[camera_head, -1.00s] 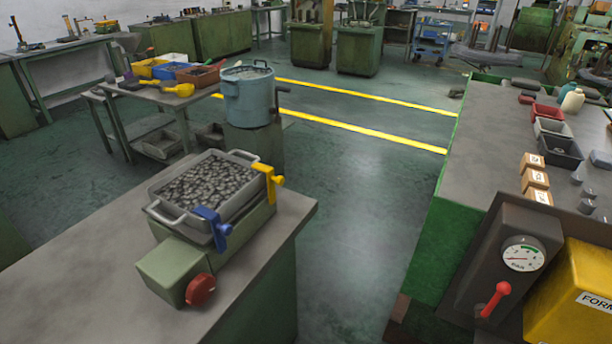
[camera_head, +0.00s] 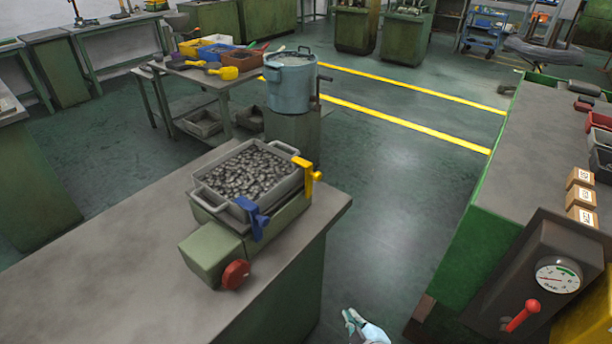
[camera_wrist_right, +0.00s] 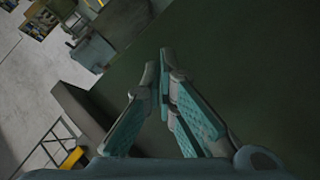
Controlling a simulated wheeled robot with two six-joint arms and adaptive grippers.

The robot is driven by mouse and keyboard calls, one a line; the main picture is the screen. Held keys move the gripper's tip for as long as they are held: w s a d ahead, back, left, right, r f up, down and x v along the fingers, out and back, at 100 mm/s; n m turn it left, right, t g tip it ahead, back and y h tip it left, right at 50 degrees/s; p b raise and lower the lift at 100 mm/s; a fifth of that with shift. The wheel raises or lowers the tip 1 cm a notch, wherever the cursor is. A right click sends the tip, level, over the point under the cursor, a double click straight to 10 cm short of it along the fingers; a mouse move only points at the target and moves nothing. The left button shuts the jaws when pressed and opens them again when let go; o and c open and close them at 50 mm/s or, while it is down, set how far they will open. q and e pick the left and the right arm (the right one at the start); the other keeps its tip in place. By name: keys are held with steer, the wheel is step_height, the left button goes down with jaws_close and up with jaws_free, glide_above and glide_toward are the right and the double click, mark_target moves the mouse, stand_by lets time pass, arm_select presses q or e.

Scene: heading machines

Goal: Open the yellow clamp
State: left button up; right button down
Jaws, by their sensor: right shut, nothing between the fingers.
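The yellow clamp (camera_head: 307,176) sits on the right rear corner of a grey metal tray (camera_head: 209,196) filled with dark pieces. The tray rests on a green machine base (camera_head: 207,255) on the near table. A blue clamp (camera_head: 250,214) sits on the tray's front right corner. My right gripper (camera_head: 351,316) is low at the bottom of the head view, beside the table's right side and well apart from the yellow clamp. In the right wrist view, its teal-padded fingers (camera_wrist_right: 166,78) are shut with nothing between them. My left gripper is out of view.
A red knob (camera_head: 236,274) projects from the machine base. The near table's edge (camera_head: 300,262) lies left of my right gripper. A panel with a gauge (camera_head: 558,276) and red lever (camera_head: 522,316) stands right. Open floor (camera_head: 400,170) lies between the tables.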

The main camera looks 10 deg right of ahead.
steer(key=w+a+r+n+t+y+p, duration=0.1)
steer(key=w+r+n, duration=0.15)
steer(key=r, duration=0.35)
steer(key=w+a+r+n+t, duration=0.1)
steer(key=w+r+t, duration=0.15)
steer(key=r, duration=0.35)
steer(key=w+a+r+n+t+y+p, duration=0.1)
steer(key=w+a+r+n, duration=0.1)
steer(key=w+r, duration=0.3)
steer(key=n+t+y, duration=0.2)
steer(key=n+t, duration=0.1)
steer(key=n, duration=0.2)
glide_toward(306, 180)
steer(key=s+r, duration=0.3)
steer(key=s, duration=0.1)
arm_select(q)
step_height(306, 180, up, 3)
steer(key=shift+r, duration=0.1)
arm_select(e)
steer(key=shift+w+a+m+g, duration=0.1)
steer(key=shift+a+m+g, duration=0.15)
steer(key=shift+a+m, duration=0.1)
